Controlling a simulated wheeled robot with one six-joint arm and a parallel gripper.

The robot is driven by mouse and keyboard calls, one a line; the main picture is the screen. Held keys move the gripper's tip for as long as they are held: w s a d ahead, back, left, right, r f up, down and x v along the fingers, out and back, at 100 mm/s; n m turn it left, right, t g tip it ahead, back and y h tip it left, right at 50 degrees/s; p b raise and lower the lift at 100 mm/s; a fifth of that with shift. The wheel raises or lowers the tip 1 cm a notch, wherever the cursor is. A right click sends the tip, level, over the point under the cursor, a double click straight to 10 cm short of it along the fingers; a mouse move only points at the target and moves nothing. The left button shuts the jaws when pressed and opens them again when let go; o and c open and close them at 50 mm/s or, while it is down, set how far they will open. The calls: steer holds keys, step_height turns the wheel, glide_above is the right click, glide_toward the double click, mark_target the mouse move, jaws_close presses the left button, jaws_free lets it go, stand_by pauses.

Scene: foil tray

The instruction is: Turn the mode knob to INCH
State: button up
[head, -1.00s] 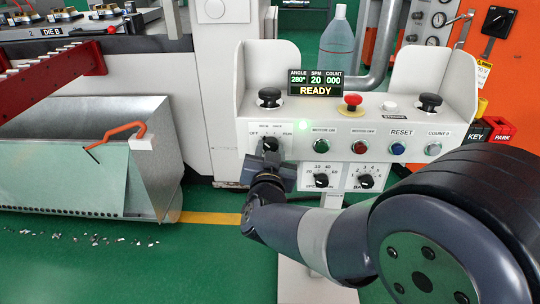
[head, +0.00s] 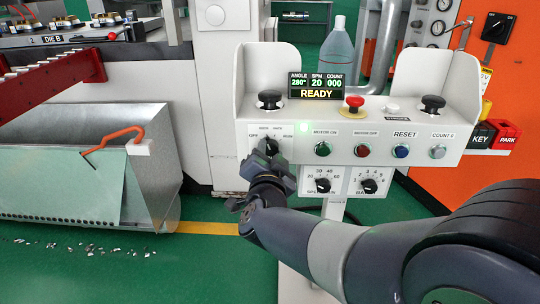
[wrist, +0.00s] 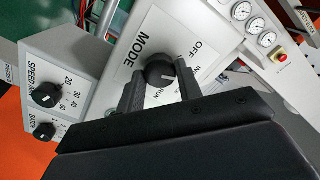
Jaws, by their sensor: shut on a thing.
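The black mode knob (head: 271,146) sits on the left of the white control panel's front, on a plate with OFF at its left and RUN at its right. My gripper (head: 268,160) reaches it from below in the head view. In the wrist view my gripper (wrist: 161,88) has a finger on each side of the knob (wrist: 159,71) and is shut on it. A white pointer mark on the knob points right in the wrist view. The word MODE and OFF are readable there; a finger partly covers the other labels, so the exact setting is unclear.
Right of the knob are a green MOTOR ON button (head: 322,149), a red MOTOR OFF button (head: 362,150) and a blue RESET button (head: 400,151). The speed knob (head: 322,186) sits just below right. The display (head: 316,85) reads READY.

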steer(key=o, duration=1)
steer(key=s+p, duration=0.3)
steer(key=s, duration=0.7)
steer(key=shift+s+a, duration=0.15)
steer(key=shift+s, duration=0.25)
steer(key=shift+w, duration=0.1)
steer(key=w+b, duration=0.3)
steer(key=w, duration=0.7)
steer(key=shift+w+f, duration=0.1)
steer(key=shift+w, duration=0.25)
